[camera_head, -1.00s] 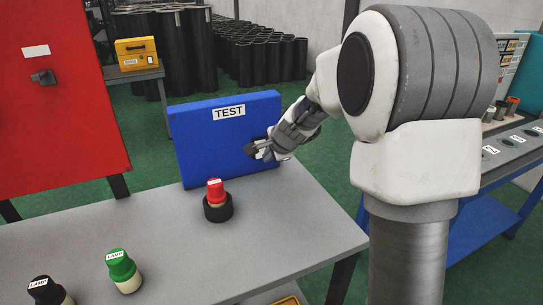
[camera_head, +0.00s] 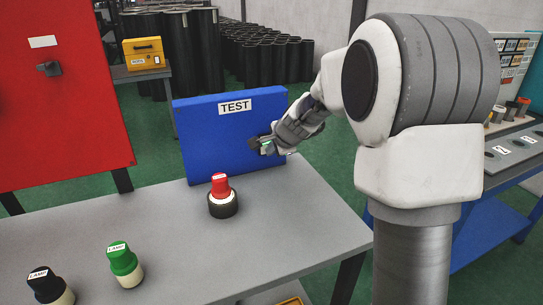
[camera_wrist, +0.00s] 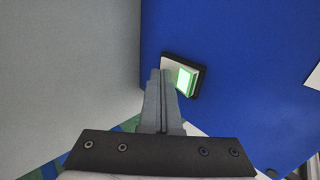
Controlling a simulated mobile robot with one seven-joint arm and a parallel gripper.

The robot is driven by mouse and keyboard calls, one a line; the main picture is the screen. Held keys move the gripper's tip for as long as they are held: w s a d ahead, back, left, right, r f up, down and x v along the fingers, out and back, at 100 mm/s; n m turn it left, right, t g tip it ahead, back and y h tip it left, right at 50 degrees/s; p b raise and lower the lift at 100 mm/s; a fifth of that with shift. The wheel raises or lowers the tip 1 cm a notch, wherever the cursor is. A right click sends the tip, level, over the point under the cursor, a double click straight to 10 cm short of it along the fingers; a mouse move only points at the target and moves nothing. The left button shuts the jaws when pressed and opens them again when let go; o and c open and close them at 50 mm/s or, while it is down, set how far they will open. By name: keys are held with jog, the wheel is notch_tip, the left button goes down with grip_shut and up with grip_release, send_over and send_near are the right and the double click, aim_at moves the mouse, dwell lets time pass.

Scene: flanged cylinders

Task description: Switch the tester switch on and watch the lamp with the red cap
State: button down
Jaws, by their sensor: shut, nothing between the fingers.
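The lamp with the red cap (camera_head: 220,186) stands upright in a dark round socket (camera_head: 223,207) on the grey table, in front of the blue TEST panel (camera_head: 215,145). Its pale body below the cap looks bright white, and the socket's top looks lit. The tester switch (camera_wrist: 187,80) is on the blue panel; its rocker glows green in the wrist view. My gripper (camera_wrist: 161,73) is shut and empty, with its fingertips at the left part of the switch; I cannot tell whether they touch it. In the head view my gripper (camera_head: 265,147) partly hides the switch.
A green-capped lamp (camera_head: 123,263) and a black-capped lamp (camera_head: 48,285) stand at the table's front left. A red cabinet (camera_head: 65,110) is at the left and a yellow case (camera_head: 143,53) behind. The grey table (camera_head: 270,240) is clear at the front right.

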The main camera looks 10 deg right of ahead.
jog(key=shift+p, duration=0.5)
jog(key=shift+r, duration=0.15)
jog(key=shift+r+p, duration=0.7)
jog(key=shift+p, duration=0.05)
